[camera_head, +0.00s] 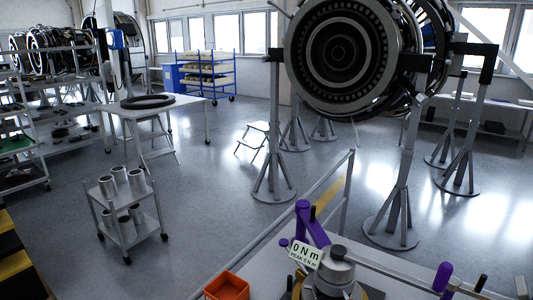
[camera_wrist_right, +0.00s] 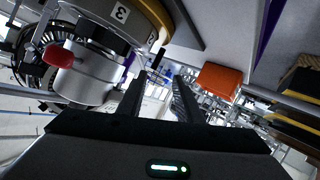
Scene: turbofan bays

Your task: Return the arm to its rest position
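My right gripper (camera_wrist_right: 160,82) shows in the right wrist view. Its two dark fingers stand apart, with only the distant room visible between them. A silver cylindrical device with a red knob (camera_wrist_right: 59,56) and a numbered ring (camera_wrist_right: 122,14) is close on the left of that view, beside the fingers. I cannot tell whether they touch. In the head view a grey-topped device (camera_head: 337,262) stands on the bench at the bottom, by a sign reading 0 N m (camera_head: 305,252). Neither of my grippers shows in the head view.
An orange bin (camera_head: 227,287) stands on the bench (camera_head: 262,262), and also shows in the right wrist view (camera_wrist_right: 219,80). Purple handles (camera_head: 311,222) rise near the device. Beyond a rail (camera_head: 347,190), a large engine (camera_head: 340,55) hangs on stands. A cart (camera_head: 127,222) stands left; the floor between is clear.

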